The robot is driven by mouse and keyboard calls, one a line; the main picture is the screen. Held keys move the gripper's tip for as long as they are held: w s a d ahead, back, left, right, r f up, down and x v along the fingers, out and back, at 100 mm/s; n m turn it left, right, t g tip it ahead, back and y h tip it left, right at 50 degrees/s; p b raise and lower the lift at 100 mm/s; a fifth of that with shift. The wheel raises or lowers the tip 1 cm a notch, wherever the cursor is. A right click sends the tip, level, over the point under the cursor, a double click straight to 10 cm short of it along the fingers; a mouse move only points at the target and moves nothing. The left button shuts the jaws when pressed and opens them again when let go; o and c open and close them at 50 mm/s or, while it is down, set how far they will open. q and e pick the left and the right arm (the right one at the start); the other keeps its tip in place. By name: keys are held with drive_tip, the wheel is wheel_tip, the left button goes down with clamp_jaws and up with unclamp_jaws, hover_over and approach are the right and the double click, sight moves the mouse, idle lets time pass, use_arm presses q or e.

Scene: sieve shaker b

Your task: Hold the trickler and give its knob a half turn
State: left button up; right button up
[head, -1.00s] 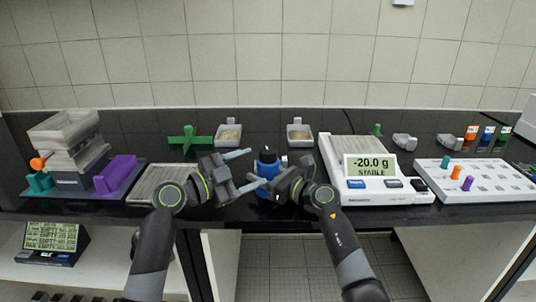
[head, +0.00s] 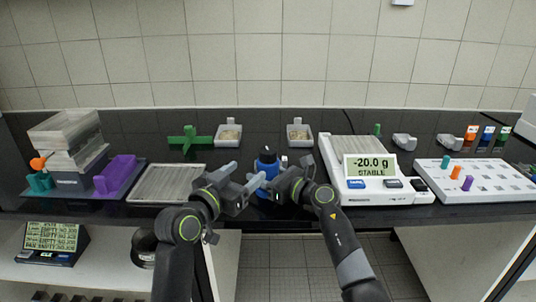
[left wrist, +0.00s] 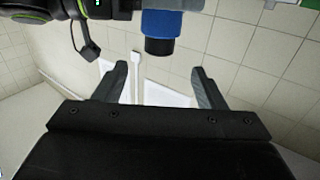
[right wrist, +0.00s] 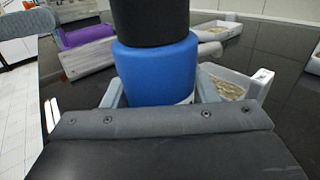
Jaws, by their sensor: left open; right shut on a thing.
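The trickler is a blue bottle-like body (head: 268,170) with a black knob (head: 267,154) on top, upright near the counter's front edge. My right gripper (head: 278,186) is shut on the blue body from the right. The right wrist view shows its fingers on both sides of the blue body (right wrist: 155,72), with the black knob (right wrist: 150,22) above them. My left gripper (head: 244,175) is open and empty, just left of the trickler. In the left wrist view, the dark knob (left wrist: 158,46) lies just beyond the open fingertips (left wrist: 160,68), not between them.
A balance (head: 390,196) reading -20.0 g stands right of the trickler. A ridged grey tray (head: 165,184) is at left, beside a sieve stack (head: 75,150). Two small trays of grains (head: 229,143) (head: 299,142) and a green cross-shaped piece (head: 188,139) are behind.

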sight(268, 155)
use_arm(q)
drive_tip(key=x, duration=1.1)
drive_tip(key=shift+c, duration=0.4)
drive_tip(key=c, duration=0.9)
drive_tip(key=m+g+h, duration=0.5)
drive_tip(key=g, duration=0.1)
drive_tip(key=shift+w+f+h, duration=0.1)
drive_tip(key=shift+f+h, duration=0.05)
drive_tip(key=shift+h, duration=0.15)
drive_tip(key=shift+m+g+h, duration=1)
drive_tip(key=shift+m+g, duration=0.9)
drive_tip(key=shift+g, duration=0.5)
drive_tip(key=shift+m+g+h, duration=0.4)
drive_tip(key=shift+m+g, duration=0.7)
drive_tip(key=shift+g, duration=0.6)
